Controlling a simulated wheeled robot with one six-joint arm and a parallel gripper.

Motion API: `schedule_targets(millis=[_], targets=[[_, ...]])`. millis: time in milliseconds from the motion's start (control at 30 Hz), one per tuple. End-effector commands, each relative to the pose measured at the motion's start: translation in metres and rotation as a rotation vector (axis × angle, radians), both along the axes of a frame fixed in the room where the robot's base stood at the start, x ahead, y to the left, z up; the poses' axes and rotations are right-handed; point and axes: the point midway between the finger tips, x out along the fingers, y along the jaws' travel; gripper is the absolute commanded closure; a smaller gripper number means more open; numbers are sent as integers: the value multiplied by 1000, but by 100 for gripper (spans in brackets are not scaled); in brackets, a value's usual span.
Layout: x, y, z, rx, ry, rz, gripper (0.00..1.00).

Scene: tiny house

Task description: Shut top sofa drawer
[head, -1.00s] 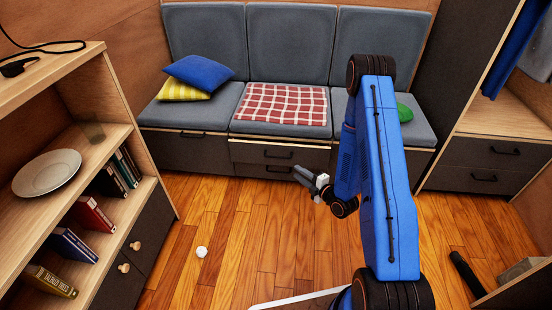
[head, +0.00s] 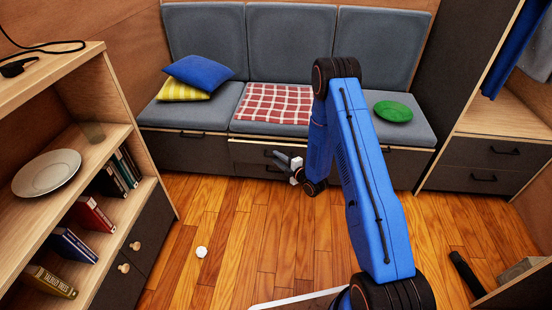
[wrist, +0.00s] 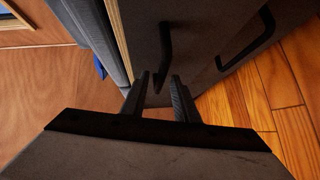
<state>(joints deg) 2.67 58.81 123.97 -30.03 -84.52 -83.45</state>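The top sofa drawer (head: 243,151) is the upper dark front in the middle of the sofa base, and it appears to stick out slightly. Its dark handle (wrist: 166,45) shows in the wrist view. My gripper (head: 276,158) is low in front of this drawer in the head view. In the wrist view my gripper (wrist: 159,84) has its two fingers apart, close to the near end of the handle, with nothing clearly held. Whether they touch the drawer front cannot be told. My arm hides the right part of the drawer in the head view.
A lower drawer's handle (wrist: 246,40) lies beside the top one. A shelf (head: 125,200) stands left. A small white ball (head: 201,252) lies on the floor.

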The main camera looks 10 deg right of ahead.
Motion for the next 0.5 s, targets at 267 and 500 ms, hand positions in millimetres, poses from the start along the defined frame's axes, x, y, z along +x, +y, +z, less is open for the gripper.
schedule_targets(millis=[267, 500], targets=[[14, 7, -3, 0, 1, 0, 72], [15, 8, -3, 0, 1, 0, 72]])
